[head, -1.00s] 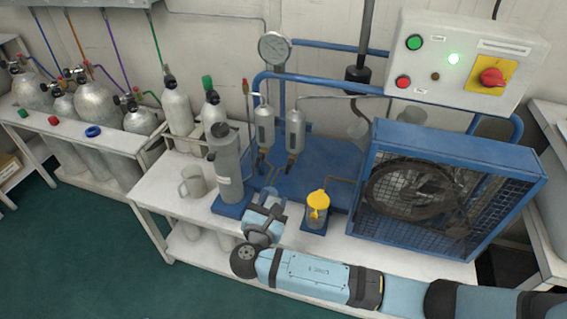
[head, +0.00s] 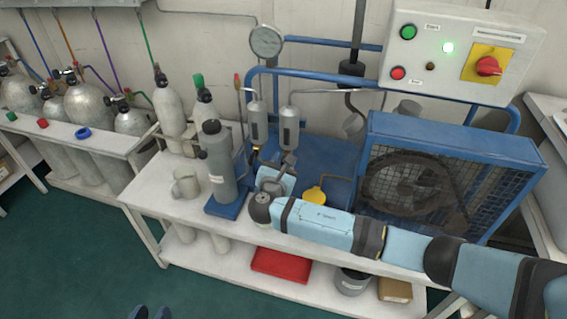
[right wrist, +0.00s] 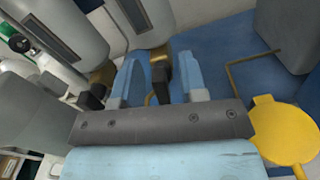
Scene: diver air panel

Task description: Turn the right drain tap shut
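Two grey filter cylinders hang above the bench, the left one (head: 258,125) and the right one (head: 289,128). Each has a small brass and black drain tap at its lower end. In the right wrist view the right drain tap (right wrist: 160,73) lies between my right gripper's fingers (right wrist: 158,82), which stand apart with a gap; contact cannot be told. The left drain tap (right wrist: 97,82) is just left of the left finger.
A yellow-topped container (head: 314,194) stands close to my right wrist; it also shows in the right wrist view (right wrist: 285,130). A grey cylinder (head: 218,165) and a mug (head: 186,184) stand left. The caged blue compressor (head: 440,140) is behind my right arm.

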